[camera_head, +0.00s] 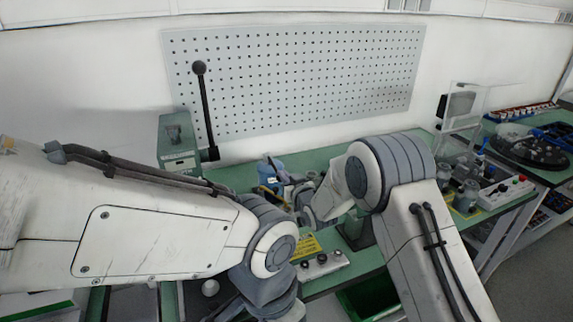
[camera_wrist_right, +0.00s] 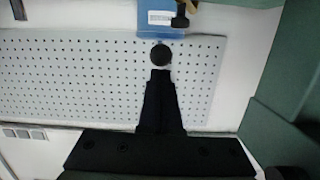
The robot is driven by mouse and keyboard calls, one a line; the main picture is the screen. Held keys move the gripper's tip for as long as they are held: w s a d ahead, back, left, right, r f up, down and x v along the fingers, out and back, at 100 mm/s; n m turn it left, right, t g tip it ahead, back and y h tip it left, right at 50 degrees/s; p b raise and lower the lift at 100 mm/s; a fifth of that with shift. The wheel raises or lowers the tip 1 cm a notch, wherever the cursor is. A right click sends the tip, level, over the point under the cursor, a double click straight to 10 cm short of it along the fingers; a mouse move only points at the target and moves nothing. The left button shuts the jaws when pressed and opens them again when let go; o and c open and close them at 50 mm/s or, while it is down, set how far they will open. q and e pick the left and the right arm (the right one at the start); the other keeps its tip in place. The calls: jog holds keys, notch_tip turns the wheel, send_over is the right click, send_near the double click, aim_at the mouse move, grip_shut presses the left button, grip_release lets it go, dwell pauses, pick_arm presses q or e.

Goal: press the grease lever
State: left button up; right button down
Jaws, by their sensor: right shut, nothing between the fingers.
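A blue device (camera_head: 270,172) stands on the green bench near the middle of the head view. In the right wrist view, a blue body (camera_wrist_right: 160,22) with a white label is at the top, with a round black knob (camera_wrist_right: 161,55) below it. I take this knob to be the grease lever's end, but the lever arm is hidden. My right gripper (camera_wrist_right: 160,76) is shut and empty, its tip just below the knob in the picture; contact cannot be told. In the head view it is small and partly hidden beside the blue device. My left gripper is not visible.
A green box (camera_head: 178,135) with a tall black ball-topped lever (camera_head: 204,105) stands at left. A grey pegboard (camera_head: 300,75) is behind. A white button box (camera_head: 321,265) sits at the bench front. A control box (camera_head: 505,192) stands at right. My arms fill the foreground.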

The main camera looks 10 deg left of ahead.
jog(key=shift+s+d+f, duration=0.1)
jog(key=shift+f, duration=0.35)
notch_tip(320, 180, up, 6)
jog(key=f+p, duration=0.1)
jog(key=p, duration=0.2)
jog(key=f+b+v, duration=0.1)
jog(key=b+v, duration=0.3)
jog(key=v, duration=0.6)
jog(key=shift+s, duration=0.2)
jog(key=shift+d, duration=0.15)
